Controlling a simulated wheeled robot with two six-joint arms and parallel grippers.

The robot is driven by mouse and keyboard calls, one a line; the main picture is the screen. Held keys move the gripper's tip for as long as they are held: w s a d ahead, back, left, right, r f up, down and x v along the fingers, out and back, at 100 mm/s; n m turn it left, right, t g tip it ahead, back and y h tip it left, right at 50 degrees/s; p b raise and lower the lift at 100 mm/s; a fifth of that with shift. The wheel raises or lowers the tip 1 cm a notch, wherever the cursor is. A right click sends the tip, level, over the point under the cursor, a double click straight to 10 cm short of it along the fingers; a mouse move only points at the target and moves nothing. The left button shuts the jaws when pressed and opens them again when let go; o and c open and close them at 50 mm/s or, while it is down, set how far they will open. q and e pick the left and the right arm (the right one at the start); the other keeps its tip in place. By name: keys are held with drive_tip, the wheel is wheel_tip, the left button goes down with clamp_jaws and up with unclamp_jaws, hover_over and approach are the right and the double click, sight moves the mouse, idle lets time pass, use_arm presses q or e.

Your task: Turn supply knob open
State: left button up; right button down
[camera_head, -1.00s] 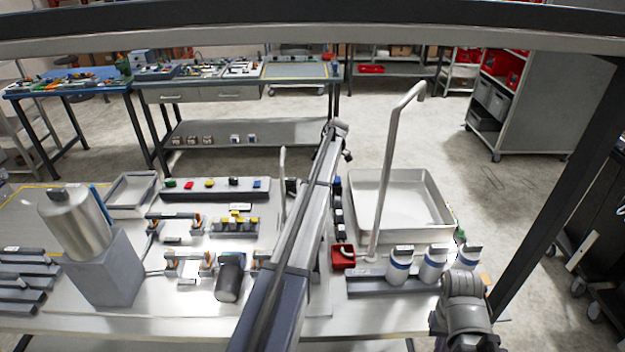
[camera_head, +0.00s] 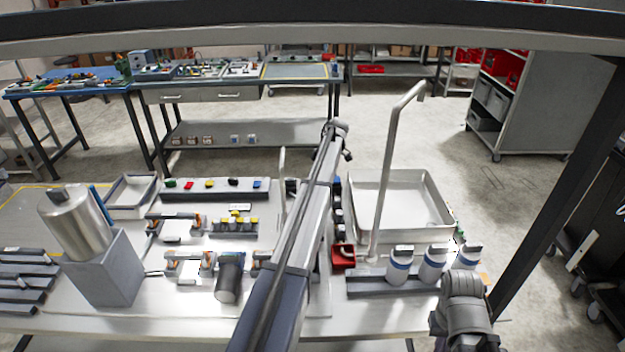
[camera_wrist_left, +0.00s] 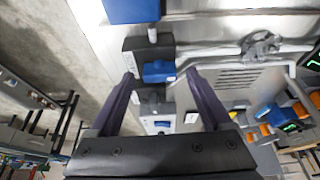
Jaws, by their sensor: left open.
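In the left wrist view, my left gripper (camera_wrist_left: 158,95) is open and empty, its two dark fingers spread apart. A blue knob-like handle (camera_wrist_left: 158,71) on a dark block (camera_wrist_left: 134,60) shows beyond the gap between the fingertips. A grey lobed handwheel (camera_wrist_left: 260,45) sits on a metal pipe to the right. I cannot tell which of these is the supply knob. In the head view, my left arm reaches across the bench to a wrist (camera_head: 338,130); its fingers are not clear there. My right arm shows at the lower right, without visible fingers.
A steel basin (camera_head: 400,205) with a tall bent pipe (camera_head: 388,165) stands right of my left arm. Near it are a red container (camera_head: 343,257) and white bottles (camera_head: 399,265). A metal cylinder on a grey block (camera_head: 104,270) stands left. A blue box (camera_wrist_left: 132,10) is above the handle.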

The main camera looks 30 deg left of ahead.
use_arm(q)
drive_tip(key=shift+r, duration=0.1)
drive_tip(key=p+v, duration=0.7)
drive_tip(key=shift+r, duration=0.3)
drive_tip(key=shift+w+d, duration=0.1)
